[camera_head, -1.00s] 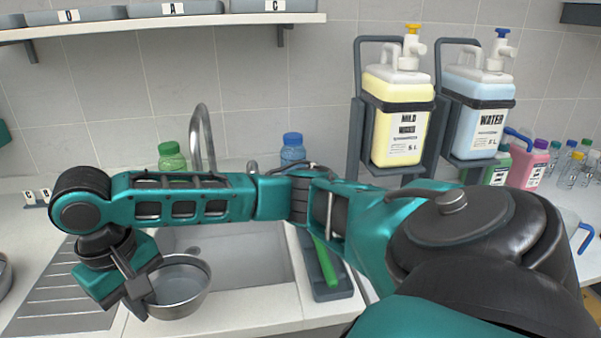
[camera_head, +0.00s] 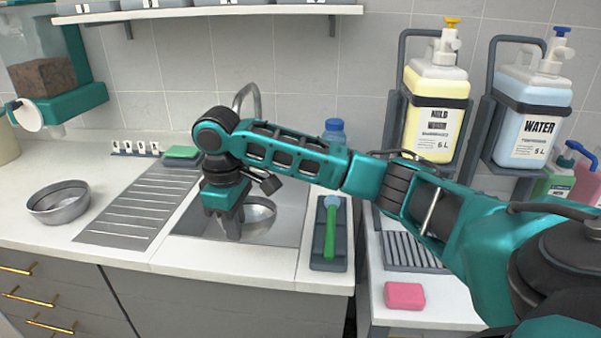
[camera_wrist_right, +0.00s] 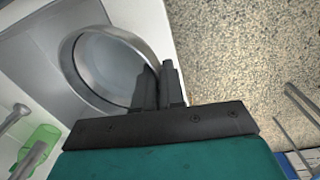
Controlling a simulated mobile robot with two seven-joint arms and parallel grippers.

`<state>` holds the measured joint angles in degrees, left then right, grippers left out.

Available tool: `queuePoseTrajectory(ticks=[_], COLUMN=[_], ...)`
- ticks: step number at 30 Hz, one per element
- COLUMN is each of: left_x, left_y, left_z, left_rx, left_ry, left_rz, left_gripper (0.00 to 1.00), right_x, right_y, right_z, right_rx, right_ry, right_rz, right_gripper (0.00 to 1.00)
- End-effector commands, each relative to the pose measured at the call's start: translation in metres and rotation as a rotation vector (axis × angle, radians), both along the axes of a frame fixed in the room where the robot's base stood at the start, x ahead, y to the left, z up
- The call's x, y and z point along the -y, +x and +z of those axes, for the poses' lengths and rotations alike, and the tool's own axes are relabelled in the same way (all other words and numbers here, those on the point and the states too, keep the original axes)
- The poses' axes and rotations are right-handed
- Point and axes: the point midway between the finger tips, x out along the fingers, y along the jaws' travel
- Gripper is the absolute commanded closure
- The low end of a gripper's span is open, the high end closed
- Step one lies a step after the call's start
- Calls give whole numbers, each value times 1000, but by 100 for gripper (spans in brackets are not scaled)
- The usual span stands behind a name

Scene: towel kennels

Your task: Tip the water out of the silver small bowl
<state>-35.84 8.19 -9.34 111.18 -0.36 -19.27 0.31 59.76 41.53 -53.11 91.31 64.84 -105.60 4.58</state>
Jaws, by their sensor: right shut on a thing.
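A small silver bowl (camera_head: 262,217) is over the sink basin (camera_head: 292,228), partly hidden behind my right gripper (camera_head: 236,226). The gripper is shut on the bowl's wall. In the right wrist view, the two fingers (camera_wrist_right: 160,88) pinch the rim of the round bowl (camera_wrist_right: 88,75). The bowl's inside looks smooth and grey; I cannot tell how much water it holds. The bowl looks about level in the head view. My left gripper is not in view.
Another silver bowl (camera_head: 60,203) stands on the counter left of the ribbed drainboard (camera_head: 135,208). The tap (camera_head: 247,98) rises behind the sink. A dark tray with a green-handled brush (camera_head: 330,235) lies right of it. A pink sponge (camera_head: 404,295) is further right.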

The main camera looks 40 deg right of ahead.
Motion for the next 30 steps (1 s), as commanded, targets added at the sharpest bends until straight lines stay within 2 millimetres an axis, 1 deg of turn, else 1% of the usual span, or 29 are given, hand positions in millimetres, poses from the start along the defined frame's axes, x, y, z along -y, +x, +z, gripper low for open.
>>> queuePoseTrajectory(ticks=[1, 6, 11, 15, 20, 24, 27, 30], left_x=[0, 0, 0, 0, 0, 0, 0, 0], left_y=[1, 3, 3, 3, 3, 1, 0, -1], left_z=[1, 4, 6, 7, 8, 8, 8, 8], left_rx=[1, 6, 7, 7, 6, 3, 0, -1], left_ry=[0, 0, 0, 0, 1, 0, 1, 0], left_rz=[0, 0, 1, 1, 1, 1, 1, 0], left_gripper=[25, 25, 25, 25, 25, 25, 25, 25], right_x=[11, 44, 79, 110, 146, 176, 193, 206], right_y=[9, 31, 48, 59, 67, 69, 68, 67], right_z=[2, 4, 5, 5, 3, 1, -2, -4], right_rx=[1, 3, 9, 14, 21, 26, 30, 34], right_ry=[3, 11, 14, 14, 12, 8, 5, 4], right_rz=[64, 322, 565, 779, 1025, 1234, 1364, 1463], right_gripper=[100, 100, 100, 100, 100, 100, 100, 100])
